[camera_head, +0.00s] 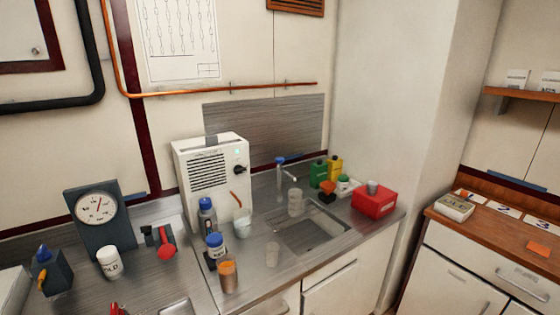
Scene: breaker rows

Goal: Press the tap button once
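The tap (279,183) stands upright at the back left of the sink (335,219), with its spout reaching to the right. A small blue part (280,160) sits on its top and looks like the tap button; at this size I cannot tell if it is pressed in. A clear cup or glass (295,204) stands close to the spout, and I cannot tell if there is water in it. Neither of my grippers shows in the head view.
Left of the tap stands a white machine (212,180) with a black knob. In front are blue-capped bottles (215,246) and an orange-topped jar (228,278). Green and yellow bottles (318,174) and a red box (374,202) stand right of the tap. A dial gauge (96,212) stands left.

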